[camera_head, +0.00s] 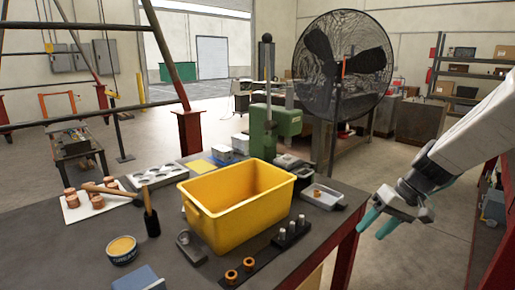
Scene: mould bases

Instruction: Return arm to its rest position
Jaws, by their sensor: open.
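My gripper (380,222) is at the right, past the right edge of the workbench (190,270), over the floor. Its two teal fingers are apart and nothing shows between them. My white arm comes in from the right edge of the picture and slopes down to the left. The gripper appears apart from the bench and everything on it.
A yellow bin (222,218) stands mid-bench. A dark block with metal pins (290,232), two copper rings (240,271), a grease tub (122,250), a mallet (105,190) and a green press (275,125) are around it. A large fan (343,65) and shelving (470,75) stand behind.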

